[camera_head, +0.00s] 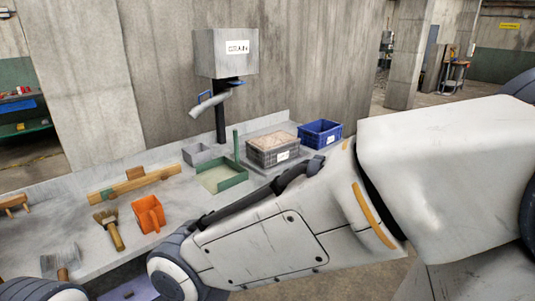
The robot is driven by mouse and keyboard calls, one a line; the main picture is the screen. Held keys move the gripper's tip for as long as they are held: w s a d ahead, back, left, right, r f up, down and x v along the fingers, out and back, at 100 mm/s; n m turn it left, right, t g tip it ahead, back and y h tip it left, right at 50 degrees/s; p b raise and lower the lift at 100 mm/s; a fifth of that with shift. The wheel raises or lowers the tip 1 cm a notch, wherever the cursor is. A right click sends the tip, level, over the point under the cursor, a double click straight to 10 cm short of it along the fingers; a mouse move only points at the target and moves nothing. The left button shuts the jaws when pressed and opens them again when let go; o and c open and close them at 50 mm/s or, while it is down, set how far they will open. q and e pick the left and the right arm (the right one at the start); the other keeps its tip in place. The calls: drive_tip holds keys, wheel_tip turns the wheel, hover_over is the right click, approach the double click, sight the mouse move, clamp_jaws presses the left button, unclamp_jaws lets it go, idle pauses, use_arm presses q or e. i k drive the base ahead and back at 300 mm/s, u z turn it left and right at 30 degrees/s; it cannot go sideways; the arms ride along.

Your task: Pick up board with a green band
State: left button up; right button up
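A long, narrow wooden board (150,184) lies on the grey worktop at the left, with small wooden pieces on or against it. My large white arm crosses the foreground from the right and hides part of the worktop. Part of another of my arm links shows at the bottom left. Neither gripper shows in the view.
An orange scoop (150,214), a brush (109,229) and a grey-bladed tool (61,262) lie at the front left. Behind stand a grey bin (273,153), a blue bin (321,134), a small grey box (205,153) and a dispenser (226,53) on a post.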

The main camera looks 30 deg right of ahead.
sight(137, 178)
drive_tip(key=z, duration=0.7)
drive_tip(key=i, duration=1.75)
drive_tip(key=u, duration=0.8)
drive_tip(key=i, duration=0.75)
drive_tip(key=u, duration=0.6)
